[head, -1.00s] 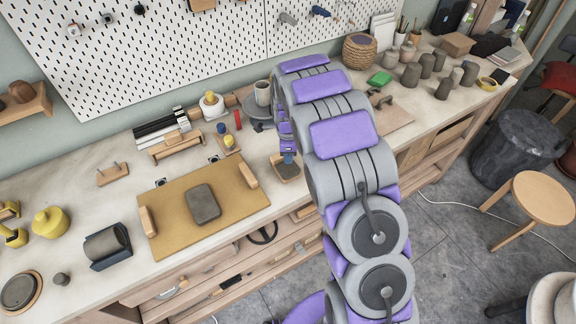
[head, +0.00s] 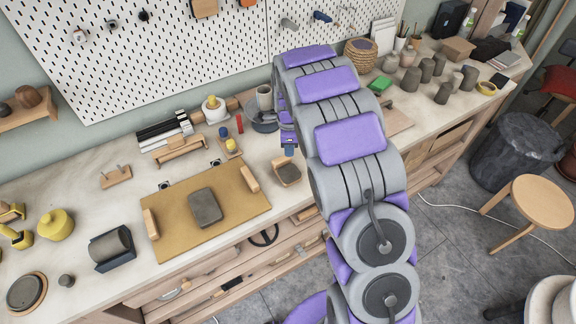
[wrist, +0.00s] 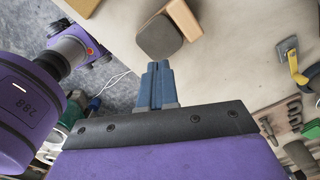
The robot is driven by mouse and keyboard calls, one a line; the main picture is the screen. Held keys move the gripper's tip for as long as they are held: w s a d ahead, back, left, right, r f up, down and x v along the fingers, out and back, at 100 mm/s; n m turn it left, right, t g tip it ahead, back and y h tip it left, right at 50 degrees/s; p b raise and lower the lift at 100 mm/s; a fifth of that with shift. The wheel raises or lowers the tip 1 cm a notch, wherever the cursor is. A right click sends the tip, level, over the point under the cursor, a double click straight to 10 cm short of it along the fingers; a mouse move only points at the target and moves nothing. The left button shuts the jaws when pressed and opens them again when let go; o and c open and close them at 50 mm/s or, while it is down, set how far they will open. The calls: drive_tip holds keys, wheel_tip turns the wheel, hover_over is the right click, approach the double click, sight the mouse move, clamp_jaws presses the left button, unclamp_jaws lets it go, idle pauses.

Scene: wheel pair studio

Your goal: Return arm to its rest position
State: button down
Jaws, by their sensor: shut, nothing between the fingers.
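My purple and grey arm (head: 345,140) arches over the workbench in the head view. My gripper (head: 289,152) hangs beyond it over the bench, its blue fingertips just showing beside the arm. In the wrist view the two blue fingers of my gripper (wrist: 158,84) are pressed together with nothing between them. A grey rounded block (wrist: 159,37) on a small wooden holder (wrist: 185,20) lies beyond the fingertips. The same holder (head: 287,174) shows just below the gripper in the head view. The fingers appear apart from it.
The workbench (head: 95,215) carries a tan board (head: 170,213) with a dark grey slab (head: 205,207), a yellow pot (head: 55,225) and several grey pieces on the right. A pegboard (head: 170,50) stands behind. A stool (head: 542,198) and dark bin (head: 515,155) stand right.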

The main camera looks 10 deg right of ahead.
drive_tip(key=shift+r, duration=0.1)
drive_tip(key=s+d+r+n+b, duration=0.1)
drive_tip(key=s+r+n, duration=0.45)
drive_tip(key=s, duration=0.35)
drive_tip(key=s+r+n, duration=0.4)
drive_tip(key=s+r, duration=0.3)
drive_tip(key=s, duration=0.3)
drive_tip(key=s+a+r+n+g+b, duration=0.1)
drive_tip(key=s+n, duration=1)
drive_tip(key=s, duration=1.2)
drive_tip(key=shift+s+g, duration=0.15)
drive_tip(key=shift+g, duration=0.25)
